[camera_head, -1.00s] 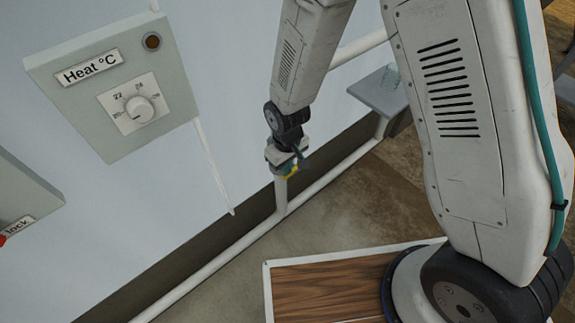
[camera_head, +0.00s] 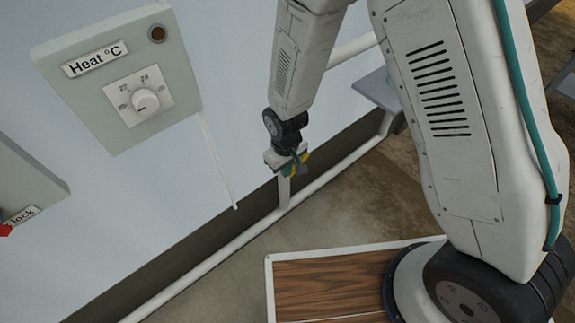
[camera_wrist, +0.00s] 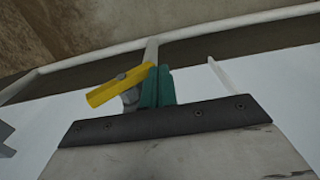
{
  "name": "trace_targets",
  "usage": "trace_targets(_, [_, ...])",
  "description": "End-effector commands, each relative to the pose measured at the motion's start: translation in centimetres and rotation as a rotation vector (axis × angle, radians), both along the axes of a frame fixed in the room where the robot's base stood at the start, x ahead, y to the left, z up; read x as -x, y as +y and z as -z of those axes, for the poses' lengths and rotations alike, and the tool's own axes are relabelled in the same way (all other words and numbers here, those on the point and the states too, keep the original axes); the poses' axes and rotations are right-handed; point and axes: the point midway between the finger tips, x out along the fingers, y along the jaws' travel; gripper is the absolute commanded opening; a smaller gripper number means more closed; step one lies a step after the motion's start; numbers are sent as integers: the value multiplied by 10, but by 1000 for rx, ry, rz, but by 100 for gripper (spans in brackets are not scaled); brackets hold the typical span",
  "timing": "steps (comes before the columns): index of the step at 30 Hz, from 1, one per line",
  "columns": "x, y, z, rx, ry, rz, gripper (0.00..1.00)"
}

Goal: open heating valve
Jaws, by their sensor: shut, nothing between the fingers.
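The heating valve's yellow lever (camera_wrist: 120,85) lies at a slant in the wrist view, over a grey valve body (camera_wrist: 130,100) on a white pipe. In the head view the small yellow lever (camera_head: 304,158) shows beside my gripper (camera_head: 291,170), low by the wall. My gripper's teal fingers (camera_wrist: 157,88) are shut and empty. They stand close beside the lever's right end in the wrist view; I cannot tell whether they touch it. My gripper hides part of the valve and pipe.
A grey "Heat °C" box (camera_head: 118,80) with a white dial (camera_head: 145,102) hangs on the wall at upper left. A second box (camera_head: 28,185) is cut off at the left edge. A white pipe (camera_head: 235,245) runs along the wall's foot. The floor in front is clear.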

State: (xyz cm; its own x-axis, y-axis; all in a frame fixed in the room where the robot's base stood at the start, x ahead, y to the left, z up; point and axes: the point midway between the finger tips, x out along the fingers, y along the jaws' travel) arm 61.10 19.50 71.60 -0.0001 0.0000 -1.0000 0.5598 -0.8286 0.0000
Motion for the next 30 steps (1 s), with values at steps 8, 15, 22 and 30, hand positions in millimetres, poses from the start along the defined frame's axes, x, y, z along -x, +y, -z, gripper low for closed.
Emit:
trace_targets(8, [1,1,6,0,0,0,0])
trace_targets(15, [1,1,6,0,0,0,0])
trace_targets(22, [1,1,6,0,0,0,0])
trace_targets(30, [6,12,-14,-2,-3,4,0])
